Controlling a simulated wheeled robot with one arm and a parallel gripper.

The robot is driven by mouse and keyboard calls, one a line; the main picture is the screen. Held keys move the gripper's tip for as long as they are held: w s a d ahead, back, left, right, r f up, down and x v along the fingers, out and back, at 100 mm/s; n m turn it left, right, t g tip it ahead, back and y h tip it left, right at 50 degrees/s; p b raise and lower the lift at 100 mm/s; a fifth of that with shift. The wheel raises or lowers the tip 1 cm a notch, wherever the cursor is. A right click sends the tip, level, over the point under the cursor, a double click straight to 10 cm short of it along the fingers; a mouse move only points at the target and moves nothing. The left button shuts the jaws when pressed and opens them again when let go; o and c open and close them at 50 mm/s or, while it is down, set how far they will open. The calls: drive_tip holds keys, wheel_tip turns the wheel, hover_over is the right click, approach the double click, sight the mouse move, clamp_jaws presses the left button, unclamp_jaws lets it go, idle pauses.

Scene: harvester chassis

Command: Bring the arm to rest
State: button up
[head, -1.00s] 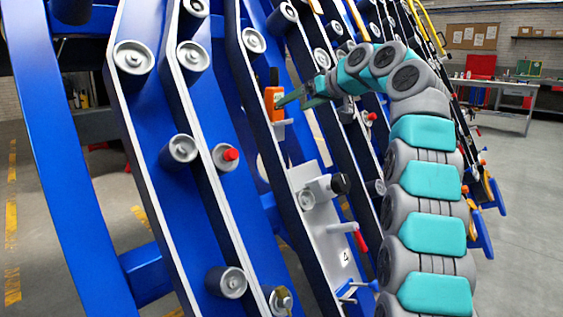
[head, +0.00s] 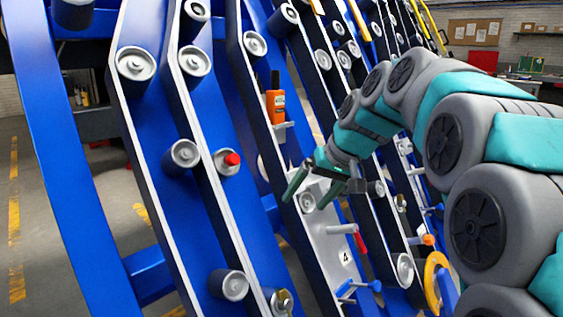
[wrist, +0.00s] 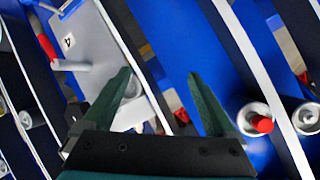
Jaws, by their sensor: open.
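My gripper (head: 316,187) is open in the head view, in front of the upper part of the grey plate marked 4 (head: 335,240). The wrist view shows its two green fingers (wrist: 160,98) spread apart with nothing between them. My teal and grey arm reaches in from the right of the head view. An orange handheld radio (head: 275,105) stands upright on a small ledge of a blue beam, above and left of my gripper and apart from it. My gripper partly hides the top of the grey plate.
Slanted blue chassis beams with grey rollers (head: 136,63) fill the left and middle. A red-capped roller (head: 228,161) is left of my gripper; it shows at right in the wrist view (wrist: 258,122). A yellow ring (head: 432,283) is at lower right. A workbench stands far back right.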

drive_tip(key=s+d+f+g+h, duration=0.1)
drive_tip(key=s+f, duration=0.5)
drive_tip(key=s, duration=0.6)
drive_tip(key=s+d+f+m+g+h+p, duration=0.1)
drive_tip(key=s+d+f, duration=0.4)
drive_tip(key=s, duration=0.7)
drive_tip(key=s+d+f+g+h+p, duration=0.1)
drive_tip(key=s+d+f+g+h, duration=0.2)
drive_tip(key=s+f, duration=0.6)
drive_tip(key=s, duration=0.4)
drive_tip(key=shift+d+m+g, duration=0.15)
drive_tip(key=shift+m+g, duration=0.25)
